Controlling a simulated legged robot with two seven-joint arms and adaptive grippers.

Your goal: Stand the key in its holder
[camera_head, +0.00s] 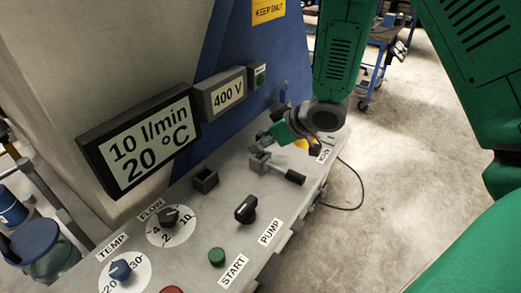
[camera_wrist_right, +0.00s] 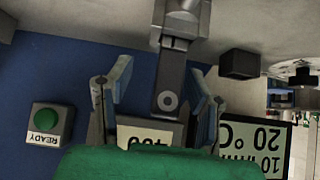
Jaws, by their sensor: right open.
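My right gripper (camera_head: 268,138) reaches down over the far end of the grey control panel, above a metal lever-like fitting (camera_head: 275,169) with a black handle. In the right wrist view its two fingers (camera_wrist_right: 155,98) are apart. A grey metal bar (camera_wrist_right: 167,85) with a round end shows between them, running up to a metal block; contact cannot be told. I cannot tell surely whether this is the key. A small dark open-topped box (camera_head: 205,180), which looks like the holder, stands on the panel and shows in the wrist view (camera_wrist_right: 239,64). My left gripper is out of view.
A tilted display (camera_head: 141,144) and a 400 V box (camera_head: 221,94) stand behind the panel. A pump knob (camera_head: 246,210), flow knob (camera_head: 169,217), temperature knob (camera_head: 121,270) and green start button (camera_head: 217,256) stick up nearer me. Open floor lies right.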

